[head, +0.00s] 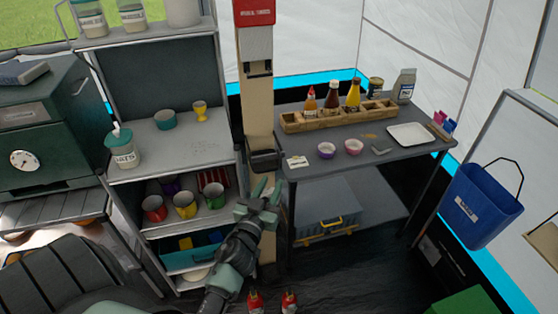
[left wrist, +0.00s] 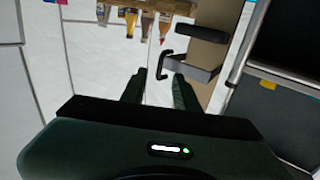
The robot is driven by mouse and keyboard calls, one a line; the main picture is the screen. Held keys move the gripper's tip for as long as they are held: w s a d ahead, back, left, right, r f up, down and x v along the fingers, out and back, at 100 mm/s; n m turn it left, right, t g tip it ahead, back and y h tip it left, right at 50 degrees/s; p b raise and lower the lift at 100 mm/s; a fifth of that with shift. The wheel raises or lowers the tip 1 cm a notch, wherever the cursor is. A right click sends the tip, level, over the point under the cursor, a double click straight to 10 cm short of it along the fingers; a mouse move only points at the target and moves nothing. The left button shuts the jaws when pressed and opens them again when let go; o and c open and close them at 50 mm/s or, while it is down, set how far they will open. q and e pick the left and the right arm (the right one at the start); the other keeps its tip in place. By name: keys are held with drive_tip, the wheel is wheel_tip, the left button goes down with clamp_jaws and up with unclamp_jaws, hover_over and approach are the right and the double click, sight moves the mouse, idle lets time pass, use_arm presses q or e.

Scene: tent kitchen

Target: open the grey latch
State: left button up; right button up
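A beige post (head: 254,95) stands between the shelf unit and the side table. A dark grey bracket-like piece, seemingly the grey latch (head: 264,160), sticks out from the post's lower part. In the left wrist view the grey latch (left wrist: 193,72) shows with a thin black hooked bar, just beyond the fingers. My left gripper (head: 268,188) is just below the latch in the head view. Its two fingers (left wrist: 158,90) are apart, with nothing between them; contact with the latch cannot be told. My right gripper is not in view.
The shelf unit (head: 165,130) with cups stands left of the post. The side table (head: 310,172) at right carries bowls, a white tray (head: 411,133) and a wooden bottle rack (head: 335,116). A blue bucket (head: 482,205) hangs at far right. Two red items show at the bottom.

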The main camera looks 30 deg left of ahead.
sight(280, 164)
use_arm(q)
drive_tip(key=x, duration=0.8)
drive_tip(key=shift+r+p, duration=0.3)
drive_tip(key=shift+p, duration=0.05)
drive_tip(key=shift+s, duration=0.1)
clamp_jaws()
idle(0.9)
